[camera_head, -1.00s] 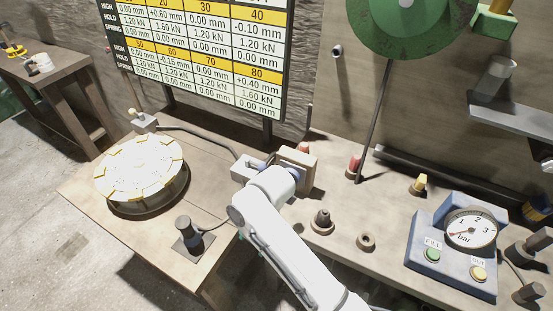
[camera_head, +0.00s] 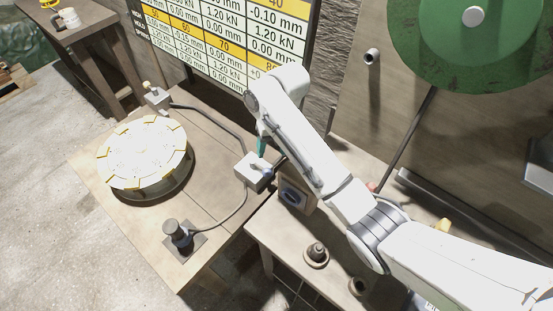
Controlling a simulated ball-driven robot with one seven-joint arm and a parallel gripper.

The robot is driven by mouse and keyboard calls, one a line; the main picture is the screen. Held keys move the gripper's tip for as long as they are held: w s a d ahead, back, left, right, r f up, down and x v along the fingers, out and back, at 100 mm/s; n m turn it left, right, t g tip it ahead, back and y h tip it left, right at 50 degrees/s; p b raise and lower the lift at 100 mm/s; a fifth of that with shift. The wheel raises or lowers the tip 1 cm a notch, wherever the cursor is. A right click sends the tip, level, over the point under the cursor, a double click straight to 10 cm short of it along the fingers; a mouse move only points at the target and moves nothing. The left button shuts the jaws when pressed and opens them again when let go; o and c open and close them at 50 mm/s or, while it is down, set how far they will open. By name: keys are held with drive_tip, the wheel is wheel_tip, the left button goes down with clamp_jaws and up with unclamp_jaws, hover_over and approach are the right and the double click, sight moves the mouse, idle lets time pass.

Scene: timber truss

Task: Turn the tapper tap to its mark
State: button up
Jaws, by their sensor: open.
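A small pale box (camera_head: 250,173) sits on the left table's right side, where two dark hoses meet. It appears to be the tapper tap; its handle and mark are too small or hidden to make out. My gripper (camera_head: 267,160) is at this box, reaching down from above. A teal finger shows over its top and a dark part at its right. The gripper is open; I cannot tell whether it touches the tap. A dark tapper-like post (camera_head: 177,232) stands on a plate at the front of the table, with a hose leading to the box.
A round white disc (camera_head: 145,152) with yellow tabs lies on the left table. A wooden block with a blue face (camera_head: 295,194) stands close right of the tap. A knobbed part (camera_head: 316,254) is on the right bench. A board of figures (camera_head: 225,35) rises behind.

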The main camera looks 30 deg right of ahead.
sight(268, 170)
drive_tip(key=f, duration=0.3)
drive_tip(key=a+f, duration=0.1)
drive_tip(key=f, duration=0.6)
drive_tip(key=shift+w+a+f, duration=0.15)
drive_tip(key=shift+a+f, duration=0.05)
drive_tip(key=shift+a, duration=0.1)
clamp_jaws()
